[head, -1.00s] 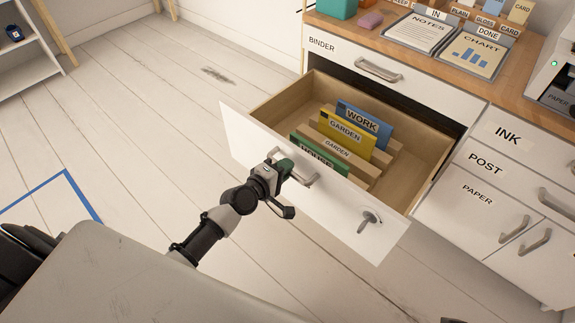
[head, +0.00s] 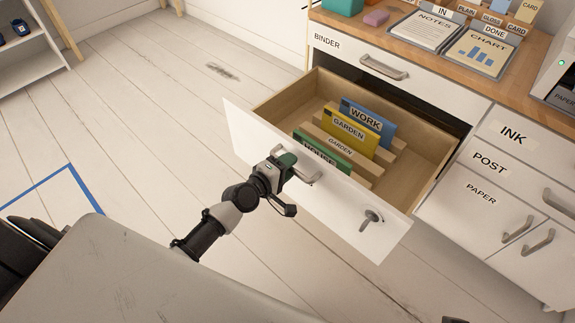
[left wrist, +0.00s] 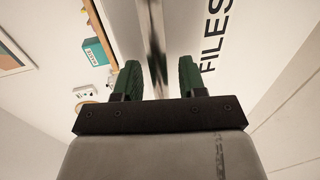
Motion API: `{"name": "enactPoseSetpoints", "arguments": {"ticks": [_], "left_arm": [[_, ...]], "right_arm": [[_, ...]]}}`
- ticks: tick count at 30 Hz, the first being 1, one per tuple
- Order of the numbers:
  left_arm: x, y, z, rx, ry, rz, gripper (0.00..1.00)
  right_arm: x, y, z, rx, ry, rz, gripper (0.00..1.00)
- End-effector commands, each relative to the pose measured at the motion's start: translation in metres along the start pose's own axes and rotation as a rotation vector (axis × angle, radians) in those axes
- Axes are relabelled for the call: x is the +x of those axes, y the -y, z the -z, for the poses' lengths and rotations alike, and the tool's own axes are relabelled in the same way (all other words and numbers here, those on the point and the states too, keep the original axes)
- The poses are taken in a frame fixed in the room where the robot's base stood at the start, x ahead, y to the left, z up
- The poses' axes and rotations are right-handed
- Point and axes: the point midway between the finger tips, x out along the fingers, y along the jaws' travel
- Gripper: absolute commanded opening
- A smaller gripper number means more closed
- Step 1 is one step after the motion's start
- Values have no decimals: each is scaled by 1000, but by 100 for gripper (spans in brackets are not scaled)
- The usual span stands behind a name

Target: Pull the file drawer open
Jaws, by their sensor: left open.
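The file drawer (head: 335,212) is pulled well out of the white cabinet, its inside in plain view. Blue WORK, yellow GARDEN and green HOUSE folders (head: 353,130) stand in it on wooden dividers. A key (head: 371,217) sits in the front's lock. My left gripper (head: 288,164) is at the drawer's grey handle (head: 308,176). In the left wrist view its green fingers (left wrist: 161,80) are apart, with the handle bar (left wrist: 157,35) showing between them. I cannot tell whether they touch it. FILES lettering (left wrist: 216,35) shows on the front beside them.
The closed BINDER drawer (head: 385,70) is above. The desk top (head: 400,52) carries trays and card holders. INK, POST and PAPER fronts (head: 500,190) are closed at right. Wooden floor (head: 130,130) is open at left, with blue tape (head: 85,195) marking it.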

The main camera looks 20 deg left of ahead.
Motion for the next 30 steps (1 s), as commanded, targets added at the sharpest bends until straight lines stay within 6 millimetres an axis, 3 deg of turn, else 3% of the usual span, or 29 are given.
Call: {"name": "enactPoseSetpoints", "arguments": {"ticks": [4, 9, 16, 21, 30], "left_arm": [[-18, 0, 0, 1, 0, 3, 41], [-53, 1, 0, 2, 0, 4, 41], [-92, 1, 0, 2, 0, 3, 41], [-105, 0, 0, 1, -1, 1, 41], [-107, 0, 0, 0, -1, 0, 41]], "right_arm": [[1, 0, 2, 0, -6, 0, 43], [23, 1, 3, 0, 10, 3, 43], [29, 1, 2, -1, 13, 3, 43], [29, 1, 1, -1, 13, 3, 43], [29, 1, 2, -1, 13, 2, 43]]}}
